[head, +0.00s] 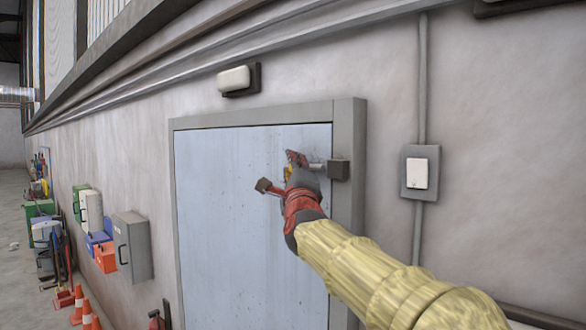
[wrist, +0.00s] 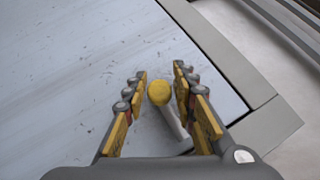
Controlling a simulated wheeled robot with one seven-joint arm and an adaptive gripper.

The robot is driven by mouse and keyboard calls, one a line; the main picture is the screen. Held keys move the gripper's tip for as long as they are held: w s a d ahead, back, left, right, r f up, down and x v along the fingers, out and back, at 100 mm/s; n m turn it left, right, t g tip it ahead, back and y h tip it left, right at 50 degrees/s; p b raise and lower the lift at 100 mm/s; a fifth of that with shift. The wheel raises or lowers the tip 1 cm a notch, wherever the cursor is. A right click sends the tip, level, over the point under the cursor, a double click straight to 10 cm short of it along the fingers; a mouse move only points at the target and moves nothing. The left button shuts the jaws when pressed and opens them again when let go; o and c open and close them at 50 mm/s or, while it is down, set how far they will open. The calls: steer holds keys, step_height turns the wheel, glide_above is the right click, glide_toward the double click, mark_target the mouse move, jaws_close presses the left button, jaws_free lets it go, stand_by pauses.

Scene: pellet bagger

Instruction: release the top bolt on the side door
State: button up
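The side door (head: 225,220) is a pale blue panel in a grey frame, and it looks shut. Near its upper right edge, a short grey bolt rod (head: 318,167) shows beside a dark block (head: 338,170) on the frame. My gripper (head: 281,172) is at the door's upper right, partly covering the bolt. In the wrist view, a yellow round knob (wrist: 159,92) on a grey stem (wrist: 177,127) lies between the fingers of my gripper (wrist: 160,77). The fingers are spread, with narrow gaps beside the knob; contact is not clear.
A wall switch (head: 417,173) and conduit are right of the door, and a lamp (head: 234,79) is above it. A grey wall box (head: 132,245), coloured bins and orange cones (head: 79,303) stand left. The wall beside the switch is mostly bare.

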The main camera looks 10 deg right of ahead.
steer(key=shift+o, duration=0.9)
steer(key=shift+f, duration=0.15)
steer(key=v, duration=1.2)
